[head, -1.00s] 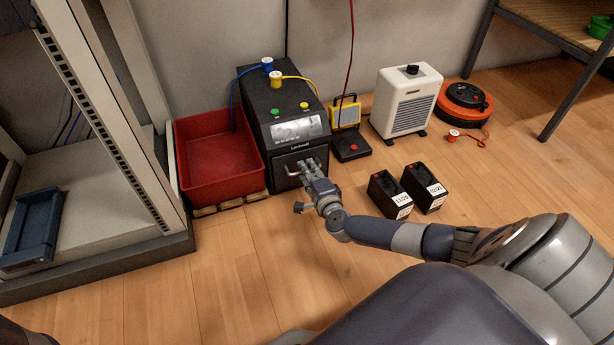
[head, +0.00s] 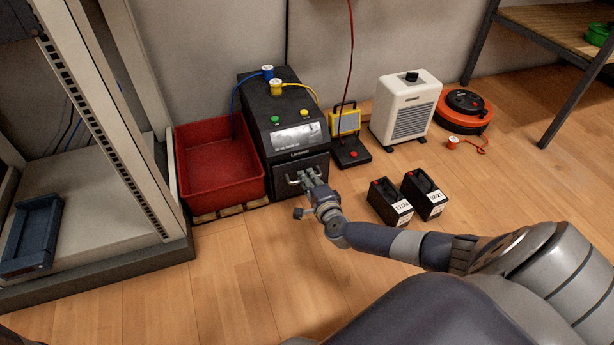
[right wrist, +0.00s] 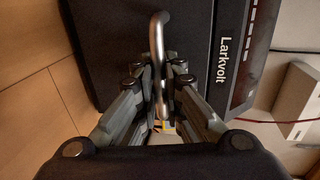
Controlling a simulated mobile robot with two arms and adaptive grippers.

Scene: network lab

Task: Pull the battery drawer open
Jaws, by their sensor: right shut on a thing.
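The battery drawer's dark front (head: 285,180) is at the bottom of the black Larkvolt unit (head: 262,118) on the floor and looks flush with it. A silver bar handle (head: 291,181) crosses the drawer front; in the right wrist view the handle (right wrist: 157,45) runs upright between the fingers. My right gripper (head: 309,177) is shut on the handle, and its fingers also show in the right wrist view (right wrist: 160,95). The fingers hide part of the handle in the head view. My left gripper is not in view.
A red bin (head: 215,172) stands close left of the unit. Two black batteries (head: 388,203) stand on the floor to the right. The floor before the drawer is clear.

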